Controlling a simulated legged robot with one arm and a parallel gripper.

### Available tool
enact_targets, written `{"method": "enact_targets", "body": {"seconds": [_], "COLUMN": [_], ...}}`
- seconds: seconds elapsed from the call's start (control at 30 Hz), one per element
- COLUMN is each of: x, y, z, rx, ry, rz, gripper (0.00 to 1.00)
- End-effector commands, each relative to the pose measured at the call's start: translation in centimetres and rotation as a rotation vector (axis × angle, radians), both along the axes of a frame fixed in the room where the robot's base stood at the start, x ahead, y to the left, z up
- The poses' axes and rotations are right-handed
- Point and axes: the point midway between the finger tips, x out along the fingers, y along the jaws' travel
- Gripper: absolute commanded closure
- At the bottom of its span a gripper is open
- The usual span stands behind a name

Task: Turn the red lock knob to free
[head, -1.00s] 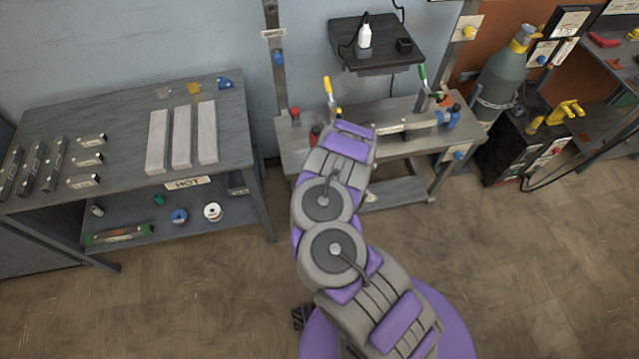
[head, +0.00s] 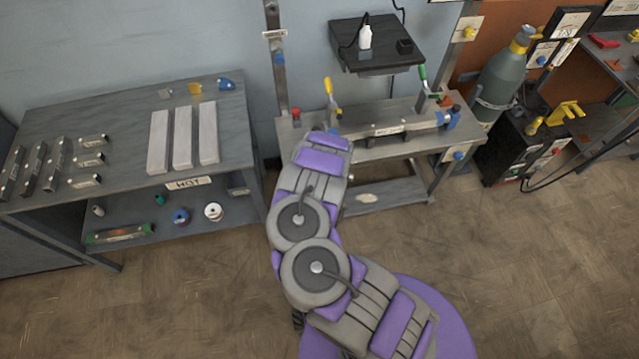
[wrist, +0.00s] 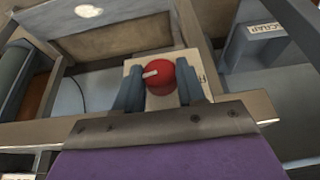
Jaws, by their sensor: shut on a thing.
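The red lock knob (wrist: 170,80) shows in the wrist view, round, with a pale pointer mark that points left and slightly down. It sits on a pale plate (wrist: 139,69) whose lettering at the right is partly hidden. My gripper (wrist: 160,88) has one blue-grey finger on each side of the knob and is shut on it. In the head view my arm reaches to the front left of the metal fixture bench (head: 375,153), and my arm hides the gripper and the knob it holds.
A grey table (head: 90,120) with pale bars and a "HOT" label stands left of my arm. A gas cylinder (head: 503,75) and dark welding unit (head: 520,145) stand right of the bench. In the wrist view a "SCRAP" box (wrist: 262,45) is at upper right. Floor at front right is clear.

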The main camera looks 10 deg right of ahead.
Motion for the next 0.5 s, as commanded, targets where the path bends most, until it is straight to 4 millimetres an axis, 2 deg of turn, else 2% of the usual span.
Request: {"method": "enact_targets", "body": {"seconds": [0.5], "x": [-0.06], "y": [0.33], "z": [-0.01], "rx": [-0.121], "ry": [0.002], "rz": [0.005], "gripper": [0.91]}}
